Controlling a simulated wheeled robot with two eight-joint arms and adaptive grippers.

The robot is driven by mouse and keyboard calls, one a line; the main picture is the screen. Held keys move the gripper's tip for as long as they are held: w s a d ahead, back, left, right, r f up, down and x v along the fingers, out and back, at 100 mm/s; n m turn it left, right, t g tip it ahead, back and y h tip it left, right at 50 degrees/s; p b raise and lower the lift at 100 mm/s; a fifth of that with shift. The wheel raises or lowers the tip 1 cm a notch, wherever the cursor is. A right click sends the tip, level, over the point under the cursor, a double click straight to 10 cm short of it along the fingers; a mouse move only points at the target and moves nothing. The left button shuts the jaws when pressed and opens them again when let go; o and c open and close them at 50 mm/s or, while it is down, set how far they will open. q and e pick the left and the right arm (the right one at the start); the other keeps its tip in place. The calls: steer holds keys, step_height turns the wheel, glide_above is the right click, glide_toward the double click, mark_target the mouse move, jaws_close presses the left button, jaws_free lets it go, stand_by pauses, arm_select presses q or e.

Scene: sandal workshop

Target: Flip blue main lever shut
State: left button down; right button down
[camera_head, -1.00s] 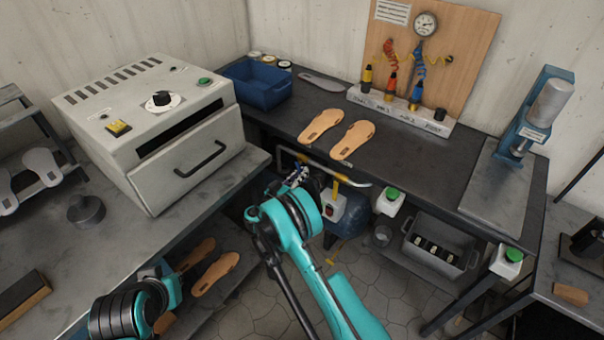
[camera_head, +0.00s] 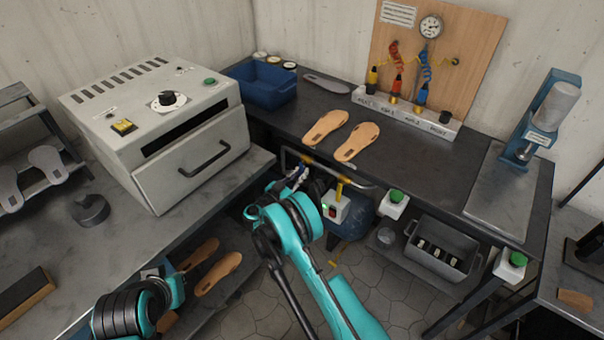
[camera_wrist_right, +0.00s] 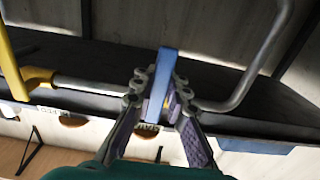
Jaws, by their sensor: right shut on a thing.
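The blue main lever (camera_wrist_right: 165,75) stands between the two fingers of my right gripper (camera_wrist_right: 160,105) in the right wrist view. It lies across the line of the metal pipe (camera_wrist_right: 90,86). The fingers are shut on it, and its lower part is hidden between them. In the head view my right gripper (camera_head: 297,179) is at the pipe under the bench's front edge; the lever is too small there to make out well. My left gripper is at the lower left, largely hidden behind its own arm, so its jaws cannot be judged.
A yellow handle (camera_head: 341,187) sits on the same pipe, right of my right gripper. A switch box (camera_head: 335,208) and a blue tank (camera_head: 355,220) are just below. The bench (camera_head: 420,165) overhangs the pipe. A grey oven (camera_head: 185,140) stands at the left.

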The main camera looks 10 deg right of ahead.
steer(key=c, duration=1.5)
jaws_free()
steer(key=v, duration=1.2)
steer(key=shift+s+f, duration=0.1)
